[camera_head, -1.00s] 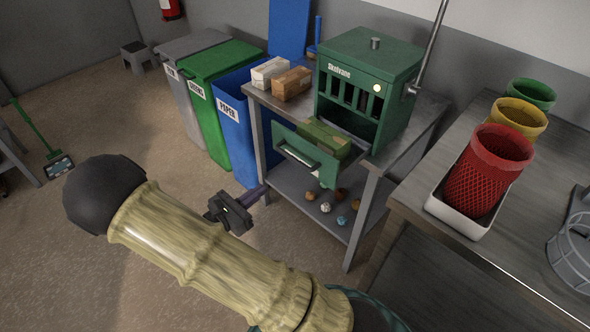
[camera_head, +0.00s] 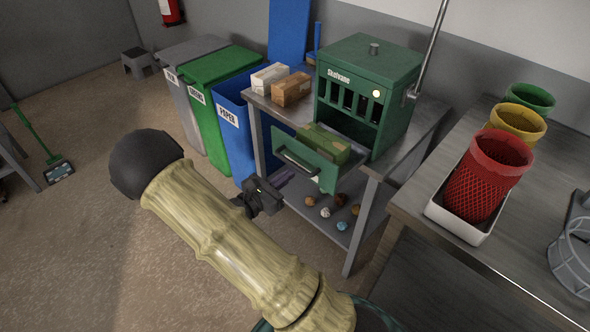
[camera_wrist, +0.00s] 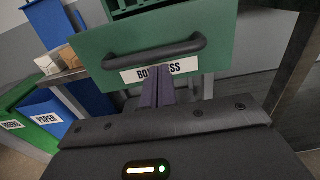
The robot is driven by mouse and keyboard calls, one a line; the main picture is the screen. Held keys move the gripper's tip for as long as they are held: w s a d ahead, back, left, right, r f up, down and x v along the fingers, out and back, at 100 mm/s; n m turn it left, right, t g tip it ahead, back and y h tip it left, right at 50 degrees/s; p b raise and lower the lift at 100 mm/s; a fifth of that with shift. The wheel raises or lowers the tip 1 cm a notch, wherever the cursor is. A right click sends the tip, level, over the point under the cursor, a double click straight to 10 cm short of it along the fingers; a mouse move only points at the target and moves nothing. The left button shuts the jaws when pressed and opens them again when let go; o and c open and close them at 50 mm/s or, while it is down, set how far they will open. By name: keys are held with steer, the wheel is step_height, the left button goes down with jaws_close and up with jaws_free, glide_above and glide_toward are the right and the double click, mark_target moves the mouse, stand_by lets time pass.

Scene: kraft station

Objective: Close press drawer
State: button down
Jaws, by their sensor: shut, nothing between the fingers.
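The green press (camera_head: 366,90) stands on a grey metal table, with a lever at its right. Its drawer (camera_head: 308,160) is pulled out toward me and holds green-brown blocks (camera_head: 325,142). In the wrist view the drawer front (camera_wrist: 215,45) fills the upper middle, with a dark bar handle (camera_wrist: 155,52) and a white label partly hidden by my fingers. My gripper (camera_wrist: 158,85) is shut and empty, its fingertips in front of the label just below the handle. I cannot tell whether they touch. In the head view my gripper (camera_head: 285,178) is left of the drawer front.
Grey, green and blue bins (camera_head: 232,120) stand left of the table. Two boxes (camera_head: 290,88) sit on its top, and several small balls (camera_head: 325,212) lie on its lower shelf. A counter (camera_head: 425,190) with red, yellow and green baskets is at right.

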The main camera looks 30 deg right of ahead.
mark_target(303, 164)
steer(key=x, duration=0.4)
steer(key=shift+w, duration=0.1)
stand_by(0.3)
